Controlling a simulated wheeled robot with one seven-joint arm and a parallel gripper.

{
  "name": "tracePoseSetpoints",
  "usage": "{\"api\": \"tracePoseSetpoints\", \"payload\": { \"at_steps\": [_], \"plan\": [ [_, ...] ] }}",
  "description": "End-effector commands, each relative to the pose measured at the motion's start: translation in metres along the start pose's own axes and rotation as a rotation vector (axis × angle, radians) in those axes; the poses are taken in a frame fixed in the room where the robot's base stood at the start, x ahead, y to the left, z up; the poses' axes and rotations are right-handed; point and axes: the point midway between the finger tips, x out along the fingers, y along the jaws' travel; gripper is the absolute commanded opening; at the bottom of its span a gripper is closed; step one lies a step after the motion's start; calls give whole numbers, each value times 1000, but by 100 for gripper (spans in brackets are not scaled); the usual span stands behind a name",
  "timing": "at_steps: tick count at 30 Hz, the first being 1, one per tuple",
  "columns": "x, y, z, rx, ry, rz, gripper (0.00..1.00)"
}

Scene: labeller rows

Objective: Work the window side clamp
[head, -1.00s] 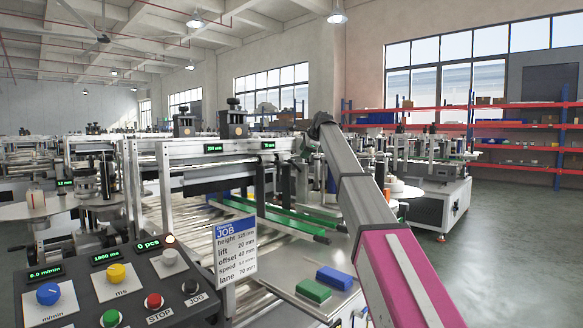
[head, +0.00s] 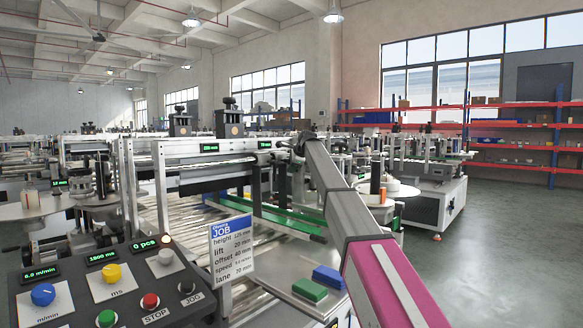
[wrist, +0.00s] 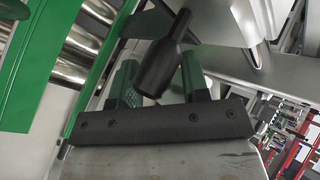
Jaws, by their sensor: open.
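In the wrist view my gripper (wrist: 160,80) has two green fingers standing apart on a dark bar. A black, bottle-shaped handle (wrist: 165,58) lies in the gap between them, tilted, its thin neck pointing up and right. It looks like a clamp handle; I cannot tell if a finger touches it. In the head view my grey and magenta arm reaches to the window side of the labeller (head: 222,160). My gripper and the clamp are hidden there behind the arm.
A green rail (wrist: 35,60) runs close on the left in the wrist view. A control panel (head: 110,285) and a JOB card (head: 231,248) stand in front. Green (head: 310,290) and blue (head: 328,277) blocks lie on a metal plate beside my arm. Open floor lies right.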

Motion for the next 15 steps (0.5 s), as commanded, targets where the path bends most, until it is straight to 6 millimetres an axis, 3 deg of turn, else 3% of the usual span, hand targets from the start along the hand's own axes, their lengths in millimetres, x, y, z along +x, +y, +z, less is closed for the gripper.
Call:
{"api": "tracePoseSetpoints", "payload": {
  "at_steps": [1,2,5,6,15],
  "plan": [
    [0,0,0,0,0,0,42],
    [0,0,0,0,0,0,36],
    [0,0,0,0,0,0,3],
    [0,0,0,0,0,0,0],
    [0,-1,0,15,-12,8,0]
  ]
}}
